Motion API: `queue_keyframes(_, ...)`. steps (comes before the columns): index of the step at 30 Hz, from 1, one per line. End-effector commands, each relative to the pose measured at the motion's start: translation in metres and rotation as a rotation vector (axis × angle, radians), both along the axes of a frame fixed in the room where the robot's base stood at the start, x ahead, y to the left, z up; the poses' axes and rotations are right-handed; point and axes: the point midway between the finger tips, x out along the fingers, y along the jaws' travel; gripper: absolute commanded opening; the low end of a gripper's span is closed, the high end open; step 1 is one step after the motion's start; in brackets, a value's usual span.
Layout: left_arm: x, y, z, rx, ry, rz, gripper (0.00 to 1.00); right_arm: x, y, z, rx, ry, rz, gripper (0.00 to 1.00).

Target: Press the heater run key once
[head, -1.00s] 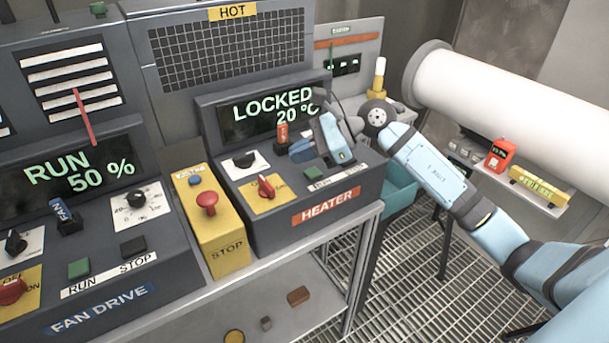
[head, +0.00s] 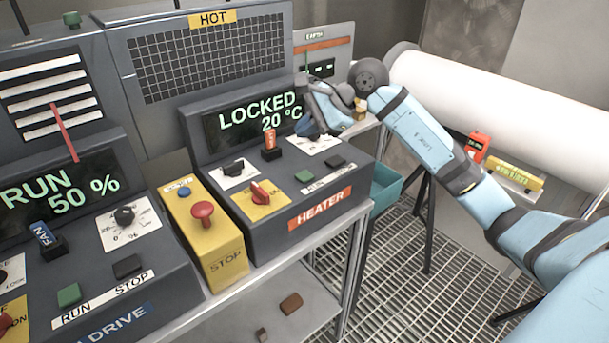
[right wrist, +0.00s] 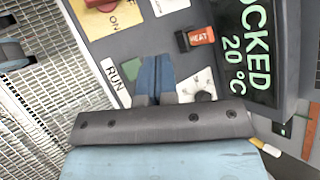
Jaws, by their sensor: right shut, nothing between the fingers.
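The heater box (head: 325,210) has a green run key (head: 304,176) at the RUN end of its white label strip, and a dark stop key (head: 336,161) beside it. The run key also shows in the right wrist view (right wrist: 131,68), just left of my fingers. My right gripper (head: 306,127) is shut and empty, above the back right of the panel by the white dial; its blue fingers show in the right wrist view (right wrist: 155,72). It appears apart from the key. The heater display (head: 255,119) reads LOCKED, 20 °C. My left gripper is not in view.
An orange HEAT switch (head: 270,141) stands upright near my fingers. A red selector (head: 259,193) sits on a yellow plate. The yellow stop box (head: 215,250) with its red button is left of the heater. The fan drive (head: 110,270) shows RUN 50 %.

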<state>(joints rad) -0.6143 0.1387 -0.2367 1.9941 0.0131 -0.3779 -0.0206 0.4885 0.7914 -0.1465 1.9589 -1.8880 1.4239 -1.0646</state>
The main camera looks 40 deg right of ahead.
Motion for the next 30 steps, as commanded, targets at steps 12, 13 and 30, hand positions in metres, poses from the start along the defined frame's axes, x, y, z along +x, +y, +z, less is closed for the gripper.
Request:
queue_keyframes(12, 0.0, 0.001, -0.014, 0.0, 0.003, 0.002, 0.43, 0.0, 0.001, -0.038, 0.004, 0.003, 0.0, 0.0)
queue_keyframes(13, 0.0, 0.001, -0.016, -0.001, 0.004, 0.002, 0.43, 0.0, 0.001, -0.043, 0.005, 0.003, 0.001, 0.0)
queue_keyframes(30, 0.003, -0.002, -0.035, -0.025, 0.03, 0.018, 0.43, 0.0, 0.0, -0.088, 0.001, 0.0, 0.001, 0.0)
